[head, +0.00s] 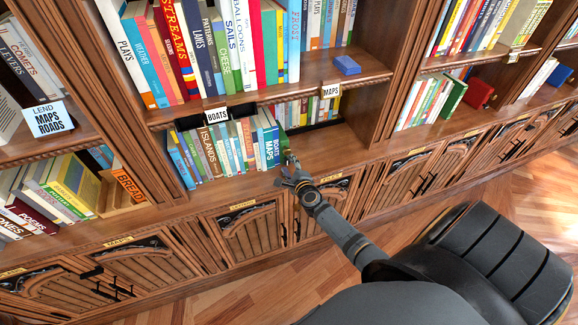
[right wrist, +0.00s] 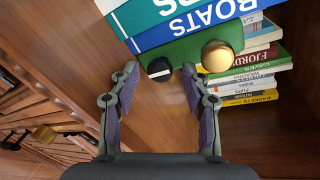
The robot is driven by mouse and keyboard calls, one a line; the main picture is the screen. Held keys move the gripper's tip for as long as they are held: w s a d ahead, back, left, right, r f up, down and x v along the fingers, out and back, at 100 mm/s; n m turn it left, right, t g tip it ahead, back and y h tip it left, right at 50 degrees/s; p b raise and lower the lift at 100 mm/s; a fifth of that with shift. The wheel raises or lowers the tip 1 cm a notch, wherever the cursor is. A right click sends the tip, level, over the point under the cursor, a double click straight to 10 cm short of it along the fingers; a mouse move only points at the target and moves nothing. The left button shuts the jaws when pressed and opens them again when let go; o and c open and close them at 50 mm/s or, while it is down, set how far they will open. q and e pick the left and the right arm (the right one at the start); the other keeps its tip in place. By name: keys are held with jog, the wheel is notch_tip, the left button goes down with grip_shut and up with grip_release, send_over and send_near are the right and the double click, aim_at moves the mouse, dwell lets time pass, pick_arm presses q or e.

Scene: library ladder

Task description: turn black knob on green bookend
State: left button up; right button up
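The green bookend (right wrist: 190,50) stands at the end of a row of books in the right wrist view, beside the blue BOATS book (right wrist: 195,24). A black knob (right wrist: 159,69) with a white mark is on its face, to the left of a gold knob (right wrist: 217,55). In the head view the green bookend (head: 283,141) is at the right end of the lower row. My right gripper (right wrist: 160,76) is open and empty, its fingertips on either side of the black knob in the picture; I cannot tell whether they touch it. My left gripper is not in view.
The shelf right of the bookend is bare (head: 325,145). A shelf with a MAPS label (head: 331,90) runs above, with a blue block (head: 346,65) on it. Cabinet doors (head: 250,235) are below.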

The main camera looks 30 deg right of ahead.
jog(key=v, duration=0.8)
dwell(0.6)
jog(key=s+a+f+n+g+y+b, duration=0.15)
jog(key=s+f+n, duration=0.25)
jog(key=f, duration=0.4)
jog(key=s+a+f+n+g+p, duration=0.1)
jog(key=s+f+n+g, duration=0.1)
jog(key=s+f+n, duration=0.45)
jog(key=s+a+f+n+g+y+b, duration=0.1)
jog(key=s+f+n+g, duration=0.15)
jog(key=f, duration=0.75)
jog(key=s+a+f+n+g, duration=0.1)
jog(key=s+f+n, duration=0.3)
jog(key=s, duration=0.5)
jog(key=s+a+f+n+g, duration=0.1)
jog(key=s+f+n+g, duration=0.3)
jog(key=s, duration=0.6)
jog(key=s+a+f+n+g+b, duration=0.1)
jog(key=s+f+n+g, duration=0.1)
jog(key=s+f+n, duration=0.3)
jog(key=s+f, duration=0.3)
jog(key=s, duration=0.1)
jog(key=shift+s+a+n+g, duration=0.15)
jog(key=shift+a+n+g, duration=0.15)
